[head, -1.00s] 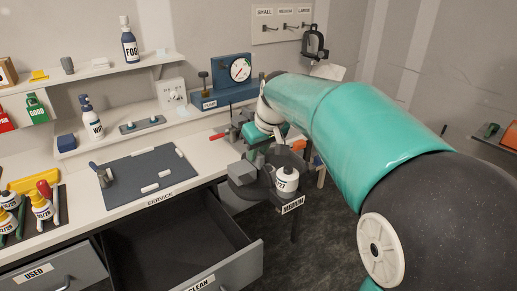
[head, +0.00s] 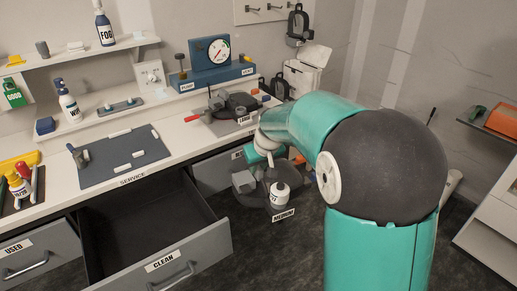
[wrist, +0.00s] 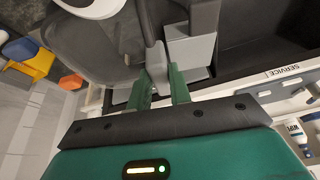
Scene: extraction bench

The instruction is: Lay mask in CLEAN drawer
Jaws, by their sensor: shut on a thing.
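A dark grey mask with a white canister and a MEDIUM tag (head: 284,214) hangs in the air right of the CLEAN drawer. My gripper (wrist: 160,88) is shut on a grey part of this mask (wrist: 85,42), which fills the top of the wrist view. In the head view my gripper is mostly hidden behind my arm and the mask. The CLEAN drawer (head: 163,261) is pulled open, and its visible dark inside is empty. The mask is outside the drawer, beyond its right side.
Another mask tagged LARGE (head: 238,105) lies on the bench by a gauge unit (head: 212,52). A mat (head: 124,157) lies on the bench above the drawer. The USED drawer (head: 25,256) is left of CLEAN. A mask (head: 298,25) hangs on the wall. A white shelf unit stands right.

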